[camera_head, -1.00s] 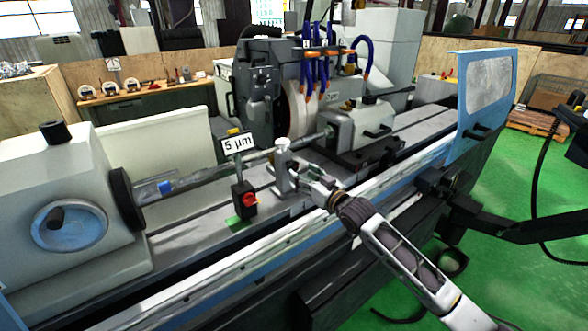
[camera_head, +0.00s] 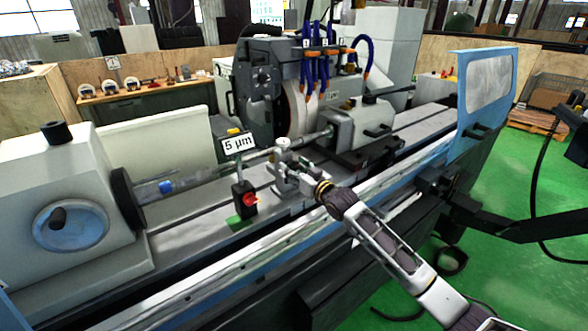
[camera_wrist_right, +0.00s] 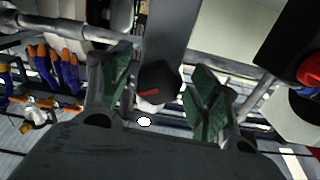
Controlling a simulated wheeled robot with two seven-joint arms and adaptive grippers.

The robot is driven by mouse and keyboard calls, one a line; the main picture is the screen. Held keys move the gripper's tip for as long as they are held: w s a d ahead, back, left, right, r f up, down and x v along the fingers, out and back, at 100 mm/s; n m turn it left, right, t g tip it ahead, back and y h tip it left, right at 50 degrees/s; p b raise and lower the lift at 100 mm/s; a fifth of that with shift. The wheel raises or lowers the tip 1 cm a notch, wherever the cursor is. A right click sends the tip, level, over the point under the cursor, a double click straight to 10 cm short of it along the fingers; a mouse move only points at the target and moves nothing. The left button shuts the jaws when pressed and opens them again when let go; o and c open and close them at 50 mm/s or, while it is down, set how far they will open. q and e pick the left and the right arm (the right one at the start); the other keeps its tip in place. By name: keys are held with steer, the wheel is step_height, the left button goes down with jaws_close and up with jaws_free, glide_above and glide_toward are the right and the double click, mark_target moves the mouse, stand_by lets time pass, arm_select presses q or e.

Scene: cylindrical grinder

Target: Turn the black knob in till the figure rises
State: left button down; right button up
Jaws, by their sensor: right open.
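The display sign (camera_head: 238,143) reads "5 µm" and stands above the front of the grinder bed. My right gripper (camera_head: 294,172) is at the grey upright post (camera_head: 281,164) on the bed, just right of the sign. In the right wrist view the black knob (camera_wrist_right: 158,83), dark and faceted with an orange-red mark, lies between the two green-padded fingers of my right gripper (camera_wrist_right: 158,92). The fingers are apart, and a gap shows on each side of the knob. In the head view the knob cannot be made out behind the gripper. My left gripper is not in view.
A black box with a red button (camera_head: 250,199) stands left of the post and also shows in the right wrist view (camera_wrist_right: 309,68). A long workpiece shaft (camera_head: 205,178) runs behind. The blue guard (camera_head: 485,95) stands at the right.

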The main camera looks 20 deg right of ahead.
steer(key=shift+c, duration=1.3)
steer(key=c, duration=0.8)
steer(key=shift+o, duration=0.2)
steer(key=shift+r+m+p, duration=0.15)
steer(key=shift+m+p, duration=1.55)
steer(key=shift+m, duration=0.2)
steer(key=shift+m+p, duration=0.8)
steer(key=shift+m, duration=0.7)
